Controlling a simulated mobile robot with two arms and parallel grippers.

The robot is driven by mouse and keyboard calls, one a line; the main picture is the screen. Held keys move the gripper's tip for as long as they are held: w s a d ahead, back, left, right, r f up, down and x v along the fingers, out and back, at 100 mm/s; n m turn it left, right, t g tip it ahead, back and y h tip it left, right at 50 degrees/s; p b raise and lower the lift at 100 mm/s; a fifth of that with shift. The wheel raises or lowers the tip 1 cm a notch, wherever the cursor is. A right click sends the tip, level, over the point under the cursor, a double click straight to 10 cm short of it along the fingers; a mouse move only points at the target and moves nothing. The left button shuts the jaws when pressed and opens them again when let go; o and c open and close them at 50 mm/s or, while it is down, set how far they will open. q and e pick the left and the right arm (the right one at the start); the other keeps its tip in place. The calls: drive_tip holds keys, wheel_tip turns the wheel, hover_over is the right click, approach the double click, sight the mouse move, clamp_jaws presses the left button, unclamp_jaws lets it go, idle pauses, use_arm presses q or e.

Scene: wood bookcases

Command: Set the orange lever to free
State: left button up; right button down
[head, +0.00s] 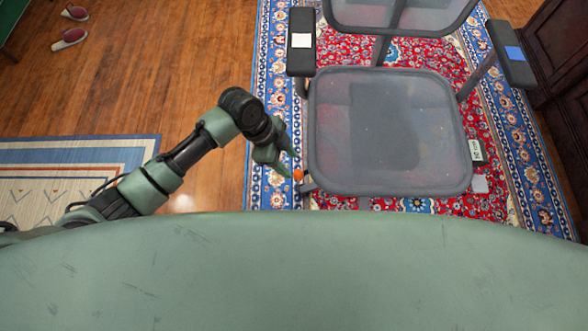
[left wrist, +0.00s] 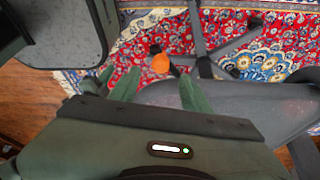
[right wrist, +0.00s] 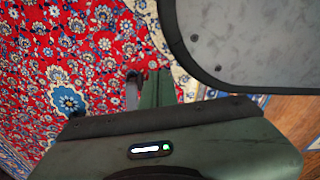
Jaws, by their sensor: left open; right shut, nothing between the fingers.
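The orange lever (head: 298,174) shows as a small round knob at the near left edge of a grey mesh office chair (head: 385,130). In the left wrist view the orange knob (left wrist: 160,63) appears just beyond and between the fingertips. My left gripper (head: 289,163) is open and empty beside the left edge of the seat, very close to the knob; I cannot tell whether it touches. My right gripper (right wrist: 152,90) shows only in the right wrist view, shut and empty over the rug.
The chair's left armrest (head: 301,42) and right armrest (head: 511,52) rise beside the seat. The chair stands on a red and blue rug (head: 270,100). Dark wood furniture (head: 560,45) is at the right. Bare wooden floor (head: 150,80) lies open at the left, with slippers (head: 69,39).

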sight(297, 172)
use_arm(q)
drive_tip(key=b+x, duration=0.1)
drive_tip(key=x, duration=0.4)
drive_tip(key=shift+s+f, duration=0.1)
drive_tip(key=shift+f, duration=0.1)
drive_tip(key=shift+d+f, duration=0.25)
drive_tip(key=shift+f, duration=0.15)
clamp_jaws()
use_arm(e)
drive_tip(key=w+r, duration=0.3)
drive_tip(key=shift+w+a, duration=0.2)
drive_tip(key=shift+w, duration=0.05)
use_arm(q)
drive_tip(key=shift+a, duration=0.1)
